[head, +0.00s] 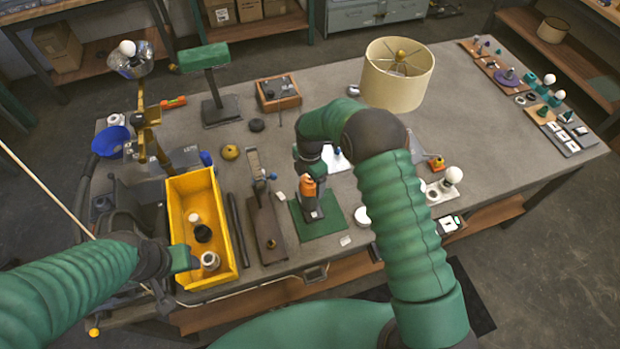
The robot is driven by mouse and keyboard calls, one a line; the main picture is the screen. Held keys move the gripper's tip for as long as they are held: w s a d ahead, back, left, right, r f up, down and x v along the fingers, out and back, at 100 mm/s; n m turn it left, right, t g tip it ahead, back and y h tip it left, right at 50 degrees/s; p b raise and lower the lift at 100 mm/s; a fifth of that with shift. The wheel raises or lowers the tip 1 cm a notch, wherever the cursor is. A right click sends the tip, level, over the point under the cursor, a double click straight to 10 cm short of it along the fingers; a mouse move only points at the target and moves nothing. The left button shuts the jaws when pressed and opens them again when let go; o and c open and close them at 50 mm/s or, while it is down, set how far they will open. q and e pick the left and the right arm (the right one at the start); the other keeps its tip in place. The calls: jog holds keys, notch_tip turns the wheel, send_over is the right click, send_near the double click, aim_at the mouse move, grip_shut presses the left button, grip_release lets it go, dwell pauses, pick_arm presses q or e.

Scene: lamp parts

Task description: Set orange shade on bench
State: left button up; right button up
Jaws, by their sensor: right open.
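A small orange shade (308,186) stands out in the head view at the front middle of the bench (350,95). My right gripper (311,208) is right at it, pointing down over a green plate (332,228). The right gripper is open. The wrist and fingers overlap the shade, so I cannot tell whether it touches the fingers or what it rests on. My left gripper (187,259) is at the left wall of the yellow bin (230,245), far from the shade. Its fingers are too hidden to read.
The yellow bin holds white and black parts. A rail-like tool (266,225) lies left of the green plate. A large cream lampshade (397,75) stands at the back. Trays of small parts (530,95) line the right edge. Bare bench shows at the back middle.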

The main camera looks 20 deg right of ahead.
jog(key=shift+w+f, duration=0.1)
jog(key=shift+f, duration=0.15)
jog(key=shift+r, duration=0.1)
jog(key=c, duration=1.6)
